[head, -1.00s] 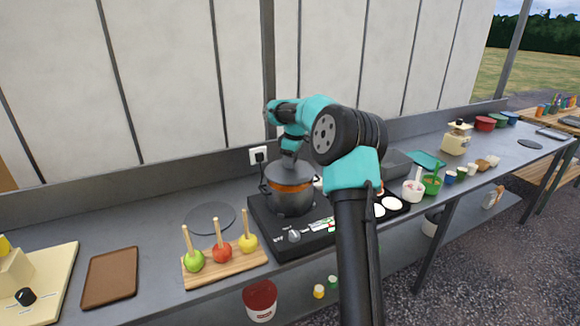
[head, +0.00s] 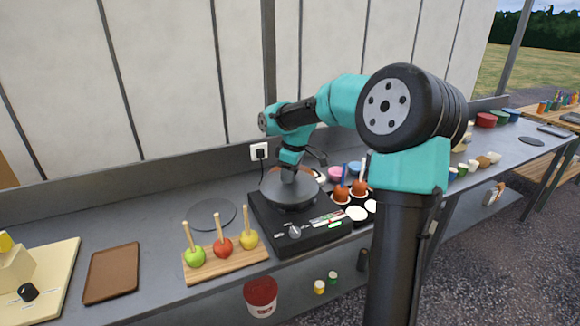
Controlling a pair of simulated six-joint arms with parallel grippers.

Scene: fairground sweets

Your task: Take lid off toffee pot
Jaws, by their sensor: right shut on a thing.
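The toffee pot's grey lid (head: 271,191) hangs over the black hob (head: 326,234), with my right gripper (head: 290,178) above it, pointing down and shut on it. The gripper hides the lid's grip point. The lid looks raised and tipped a little towards the camera. It covers most of the toffee pot; an orange-brown patch shows just behind the lid, and I cannot tell how far lid and pot are apart. My left gripper is not in view.
A dark round mat (head: 211,214) lies bare left of the hob. In front of it, apples on sticks stand on a wooden board (head: 228,263). A brown tray (head: 112,273) lies further left. Toffee-coated apples (head: 341,194) stand right of the hob.

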